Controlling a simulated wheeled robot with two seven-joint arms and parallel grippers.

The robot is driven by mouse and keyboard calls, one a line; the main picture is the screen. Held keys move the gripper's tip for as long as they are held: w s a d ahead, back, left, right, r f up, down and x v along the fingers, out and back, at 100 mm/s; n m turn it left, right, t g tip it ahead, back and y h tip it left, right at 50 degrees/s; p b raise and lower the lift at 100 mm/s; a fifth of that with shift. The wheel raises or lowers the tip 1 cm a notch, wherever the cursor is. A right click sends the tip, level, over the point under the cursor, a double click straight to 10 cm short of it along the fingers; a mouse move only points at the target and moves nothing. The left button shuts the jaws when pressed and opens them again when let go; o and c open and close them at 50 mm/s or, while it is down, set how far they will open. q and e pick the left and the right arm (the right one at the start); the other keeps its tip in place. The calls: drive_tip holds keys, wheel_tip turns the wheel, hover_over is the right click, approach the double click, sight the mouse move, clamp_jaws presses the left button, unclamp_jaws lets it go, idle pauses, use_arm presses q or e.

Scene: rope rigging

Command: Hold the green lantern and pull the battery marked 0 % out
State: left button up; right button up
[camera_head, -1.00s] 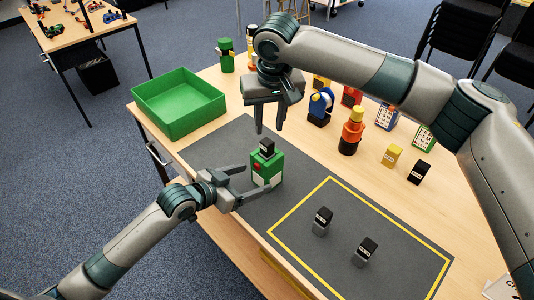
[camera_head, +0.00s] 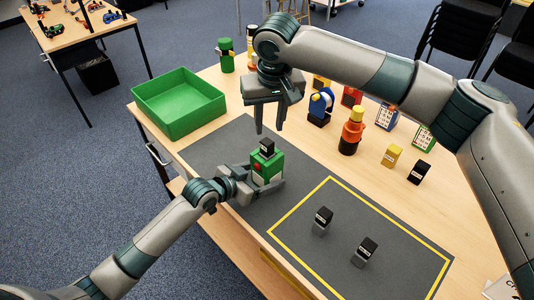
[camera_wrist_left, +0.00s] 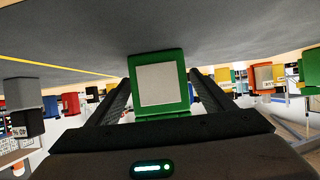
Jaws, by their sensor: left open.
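The green lantern (camera_head: 267,168) stands upright on the dark mat, a black-topped battery (camera_head: 267,145) sticking out of its top; the battery's marking is too small to read. My left gripper (camera_head: 264,182) is open, with a finger on each side of the lantern. In the left wrist view the lantern (camera_wrist_left: 160,84) shows a pale square face between the two fingers, with small gaps beside it. My right gripper (camera_head: 270,128) is open and empty, pointing down above and behind the lantern.
Two black-and-grey batteries (camera_head: 322,220) (camera_head: 365,251) stand inside the yellow outline on the mat (camera_head: 400,235). An empty green tray (camera_head: 180,104) lies at the back left. An orange-and-black lantern (camera_head: 351,135), a yellow battery (camera_head: 392,155) and a black one (camera_head: 419,172) stand at the right.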

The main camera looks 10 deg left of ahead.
use_arm(q)
drive_tip(key=shift+p, duration=0.3)
use_arm(e)
drive_tip(key=shift+r, duration=0.3)
use_arm(q)
drive_tip(key=shift+c, duration=0.6)
drive_tip(key=c, duration=1.1)
drive_tip(key=shift+o, duration=0.2)
use_arm(e)
drive_tip(key=shift+o, duration=1.2)
drive_tip(key=shift+w+a+f+g+h, duration=0.15)
drive_tip(key=shift+w+a+g+h, duration=0.15)
drive_tip(key=shift+w+g, duration=0.3)
drive_tip(key=shift+w+a+g, duration=0.2)
drive_tip(key=shift+w+g, duration=0.2)
drive_tip(key=shift+g, duration=0.1)
